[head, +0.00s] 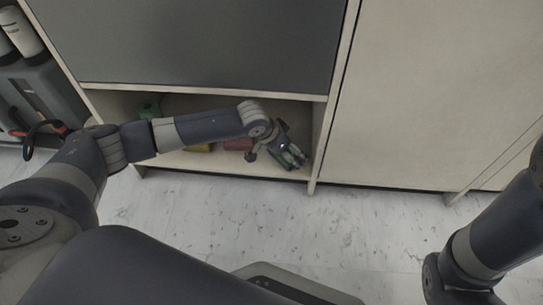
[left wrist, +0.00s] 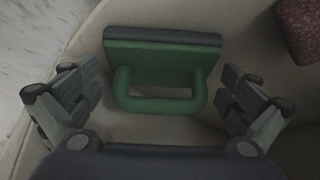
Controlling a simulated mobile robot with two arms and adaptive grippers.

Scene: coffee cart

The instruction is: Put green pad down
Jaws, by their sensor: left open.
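The green pad (left wrist: 160,59) lies on the shelf surface, seen in the left wrist view. It has a dark layer along its far edge and a green loop handle facing my gripper. My left gripper (left wrist: 158,105) is open, with one finger on each side of the handle and a gap visible on both sides. In the head view, my left gripper (head: 292,157) reaches into the right end of the open lower compartment, and the pad there is mostly hidden by it. My right arm shows at the right edge, but its gripper is out of view.
The low shelf (head: 225,168) also holds a red block (head: 238,144), a yellow item (head: 199,148) and a green item (head: 149,108). A dark panel (head: 200,45) is above the opening. A divider (head: 318,150) stands close to the right of my gripper. The floor in front is clear.

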